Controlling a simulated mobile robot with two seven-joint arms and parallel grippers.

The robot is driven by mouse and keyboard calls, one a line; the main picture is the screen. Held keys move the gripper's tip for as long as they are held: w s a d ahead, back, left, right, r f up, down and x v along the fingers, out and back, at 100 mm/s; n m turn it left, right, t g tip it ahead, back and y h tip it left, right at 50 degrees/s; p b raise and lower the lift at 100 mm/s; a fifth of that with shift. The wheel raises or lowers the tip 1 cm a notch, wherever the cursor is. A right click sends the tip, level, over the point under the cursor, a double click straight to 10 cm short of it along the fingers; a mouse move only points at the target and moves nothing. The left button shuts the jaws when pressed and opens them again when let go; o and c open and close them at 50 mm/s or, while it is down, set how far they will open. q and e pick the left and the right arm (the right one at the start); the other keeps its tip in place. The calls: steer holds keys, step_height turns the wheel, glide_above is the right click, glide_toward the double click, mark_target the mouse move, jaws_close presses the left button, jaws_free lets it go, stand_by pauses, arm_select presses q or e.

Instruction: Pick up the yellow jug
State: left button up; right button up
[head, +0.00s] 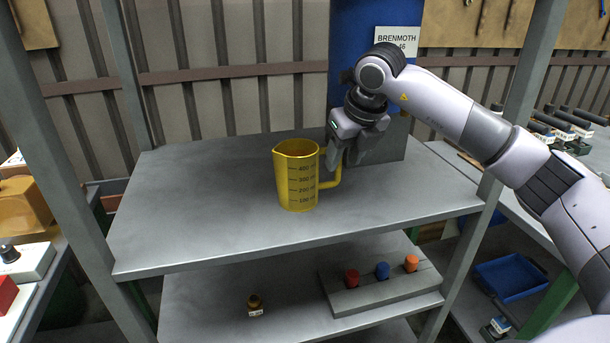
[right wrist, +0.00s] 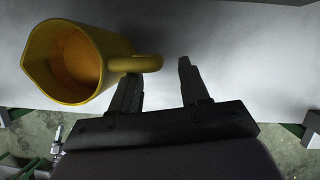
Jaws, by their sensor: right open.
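The yellow jug (head: 297,178) stands upright on the upper grey shelf, with dark measuring marks on its side. Its handle points right, toward my right gripper (head: 345,160). My right gripper is open and holds nothing. In the right wrist view the jug (right wrist: 68,62) lies at upper left, and its handle (right wrist: 145,63) reaches to just beyond the left finger of the gripper (right wrist: 156,80). The right finger is clear of the handle. I cannot tell whether the left finger touches the handle. My left gripper is not in view.
The upper shelf (head: 190,220) is otherwise clear, with metal posts at its corners. A blue panel (head: 350,40) with a sign stands behind. The lower shelf holds a grey block (head: 385,293) with red, blue and orange knobs, and a small brass part (head: 254,302).

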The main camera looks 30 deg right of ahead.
steer(key=shift+x, duration=1.5)
steer(key=shift+a, duration=0.1)
jaws_close()
steer(key=shift+r, duration=0.15)
steer(key=shift+r, duration=0.1)
